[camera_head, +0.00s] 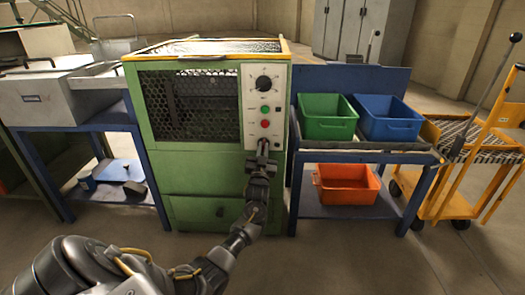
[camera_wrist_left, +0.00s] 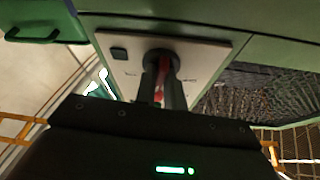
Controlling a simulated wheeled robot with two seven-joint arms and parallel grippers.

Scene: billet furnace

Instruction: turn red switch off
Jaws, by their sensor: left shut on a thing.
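The red switch (camera_wrist_left: 164,66) is on the pale control panel (camera_head: 256,88) of the green furnace (camera_head: 213,172). Only a red strip of it shows between the two dark fingers of my left gripper (camera_head: 263,147). In the left wrist view the left gripper (camera_wrist_left: 162,82) has its fingers on either side of the switch, and it is shut on it. In the head view the gripper covers the switch at the panel's lower end. Which way the switch is turned cannot be told. My right gripper is not in view.
Above the gripper, the panel has a red button (camera_head: 265,124), a green button (camera_head: 265,109) and a black dial (camera_head: 263,84). A blue table (camera_head: 351,155) with green (camera_head: 327,118) and blue (camera_head: 389,119) bins stands right. A yellow cart (camera_head: 463,180) is farther right.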

